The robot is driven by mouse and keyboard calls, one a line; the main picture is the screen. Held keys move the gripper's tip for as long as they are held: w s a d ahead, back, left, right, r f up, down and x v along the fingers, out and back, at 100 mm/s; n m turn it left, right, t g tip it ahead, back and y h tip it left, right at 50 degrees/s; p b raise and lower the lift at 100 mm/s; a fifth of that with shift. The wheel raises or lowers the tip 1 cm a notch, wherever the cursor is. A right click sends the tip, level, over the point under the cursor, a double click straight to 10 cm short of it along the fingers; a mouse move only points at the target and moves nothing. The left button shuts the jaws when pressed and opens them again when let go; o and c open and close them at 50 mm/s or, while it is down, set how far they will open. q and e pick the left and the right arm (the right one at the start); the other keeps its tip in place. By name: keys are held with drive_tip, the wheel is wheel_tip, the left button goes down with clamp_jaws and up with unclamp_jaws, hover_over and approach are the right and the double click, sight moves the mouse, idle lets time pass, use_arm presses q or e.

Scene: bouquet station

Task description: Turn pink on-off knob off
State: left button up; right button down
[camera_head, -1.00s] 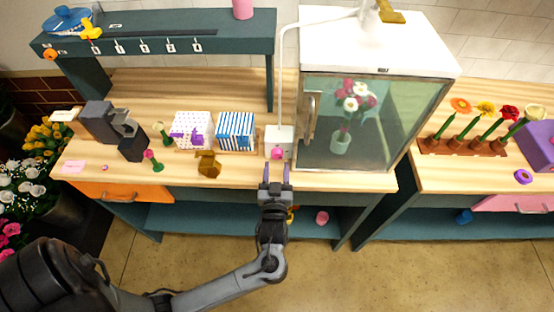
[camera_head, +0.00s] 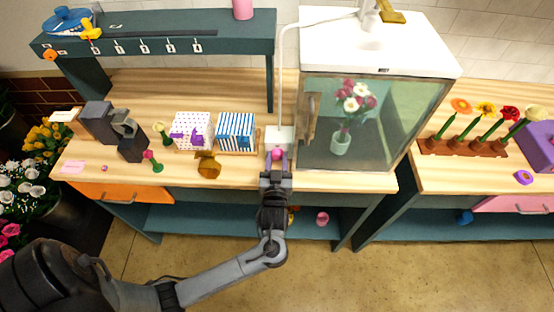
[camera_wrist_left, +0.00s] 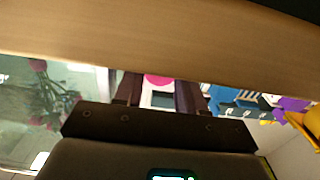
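The knob is partly hidden. My right gripper is not in view.
The glass cabinet (camera_head: 375,122) with flowers inside stands close on the right. A blue striped box (camera_head: 236,130) and a brown-gold object (camera_head: 209,166) are to the left. The wooden bench top (camera_head: 325,178) is clear in front of the cabinet.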

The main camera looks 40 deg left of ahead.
use_arm(q)
drive_tip(key=n, duration=0.2)
drive_tip(key=shift+f+n+b, duration=0.15)
drive_tip(key=shift+n+b, duration=0.15)
drive_tip(key=shift+n, duration=0.9)
drive_tip(key=o, duration=0.8)
drive_tip(key=shift+c, duration=0.2)
drive_tip(key=shift+s, duration=0.15)
drive_tip(key=v, duration=1)
drive_tip(key=shift+s+d, duration=0.2)
drive_tip(key=shift+d, duration=0.05)
